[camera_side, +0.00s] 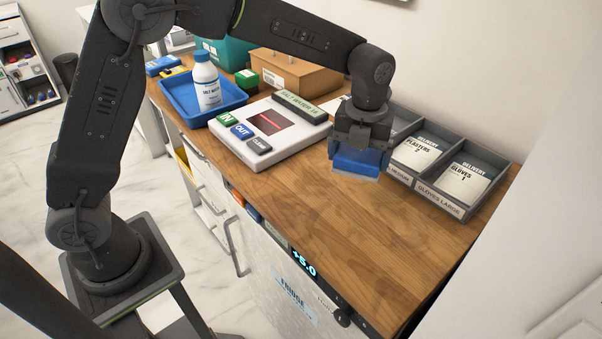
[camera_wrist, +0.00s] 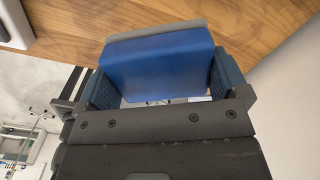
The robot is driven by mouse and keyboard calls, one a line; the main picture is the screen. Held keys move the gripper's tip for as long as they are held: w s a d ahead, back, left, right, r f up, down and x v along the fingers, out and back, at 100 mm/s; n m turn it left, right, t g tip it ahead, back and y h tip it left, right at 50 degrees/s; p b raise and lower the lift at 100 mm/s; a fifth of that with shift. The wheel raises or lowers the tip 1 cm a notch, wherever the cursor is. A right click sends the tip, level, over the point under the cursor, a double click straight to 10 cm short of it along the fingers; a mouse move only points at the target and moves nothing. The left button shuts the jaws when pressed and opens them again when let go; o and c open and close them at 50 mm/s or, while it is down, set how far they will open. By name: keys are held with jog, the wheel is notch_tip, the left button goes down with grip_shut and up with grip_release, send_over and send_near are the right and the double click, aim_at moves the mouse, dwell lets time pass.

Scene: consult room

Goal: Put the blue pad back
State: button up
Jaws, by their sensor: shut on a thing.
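The blue pad (camera_side: 357,161) is a blue block with a pale grey layer along its lower edge. My gripper (camera_side: 359,150) is shut on it, pointing down over the wooden counter, between the white scanner device and the grey sectioned tray. In the wrist view the blue pad (camera_wrist: 160,62) sits between the two fingers of my gripper (camera_wrist: 163,82), with its grey edge toward the wood. Whether the pad touches the counter or hangs just above it, I cannot tell. My gripper and arm hide part of the counter behind.
The white device (camera_side: 235,150) with IN and OUT keys is left of the pad. The grey tray (camera_side: 440,208) with plasters (camera_side: 419,153) and gloves (camera_side: 463,184) is right. A blue tray (camera_side: 178,100) holds a white bottle (camera_side: 206,85). The front-right counter (camera_side: 385,240) is clear.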

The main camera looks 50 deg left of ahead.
jog(key=s+a+n, duration=0.2)
jog(key=a+n, duration=0.2)
jog(key=a, duration=0.4)
jog(key=s+a+n, duration=0.3)
jog(key=a+n, duration=0.1)
jog(key=a, duration=0.4)
jog(key=s+a+r+n, duration=0.1)
jog(key=s+a+n, duration=0.2)
jog(key=a, duration=0.5)
jog(key=shift+s+a+r+n, duration=0.15)
jog(key=shift+a+n, duration=0.1)
jog(key=shift+n, duration=0.35)
send_over(297, 172)
notch_tip(297, 172, down, 7)
jog(key=shift+r, duration=0.15)
jog(key=shift+f, duration=2)
jog(key=shift+f, duration=0.15)
jog(key=o, duration=0.5)
jog(key=shift+o, duration=0.2)
